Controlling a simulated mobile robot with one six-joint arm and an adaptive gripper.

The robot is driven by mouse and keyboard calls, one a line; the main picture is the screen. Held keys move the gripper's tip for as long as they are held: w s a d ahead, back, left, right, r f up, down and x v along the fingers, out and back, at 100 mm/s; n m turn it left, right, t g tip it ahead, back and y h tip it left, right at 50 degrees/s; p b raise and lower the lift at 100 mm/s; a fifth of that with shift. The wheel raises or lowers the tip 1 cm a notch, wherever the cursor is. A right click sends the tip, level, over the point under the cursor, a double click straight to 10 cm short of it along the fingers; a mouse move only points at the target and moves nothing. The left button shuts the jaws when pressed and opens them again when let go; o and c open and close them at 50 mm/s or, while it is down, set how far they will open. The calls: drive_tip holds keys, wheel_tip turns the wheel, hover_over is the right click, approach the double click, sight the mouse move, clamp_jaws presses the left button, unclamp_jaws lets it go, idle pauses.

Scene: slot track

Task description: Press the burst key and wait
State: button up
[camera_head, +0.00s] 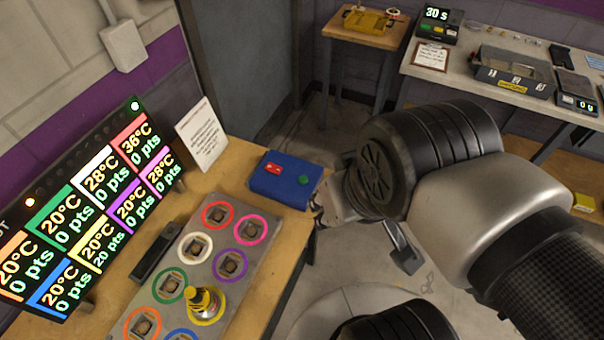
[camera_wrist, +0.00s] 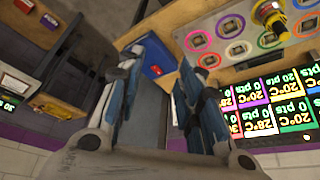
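I cannot read which key is the burst key. My gripper (camera_head: 330,208) is just right of the box in the head view, partly hidden by my wrist. In the wrist view my gripper (camera_wrist: 160,62) has its two fingers apart with nothing between them, and the blue box (camera_wrist: 152,47) shows beyond the gap.
A scoreboard (camera_head: 84,207) of coloured temperature and points cells stands behind the plate. A white notice (camera_head: 201,134) stands near the blue box. Benches at the back hold a 30 s timer (camera_head: 438,24), a clipboard (camera_head: 432,56) and a grey tool tray (camera_head: 515,74).

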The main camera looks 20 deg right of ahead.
clamp_jaws()
idle(1.4)
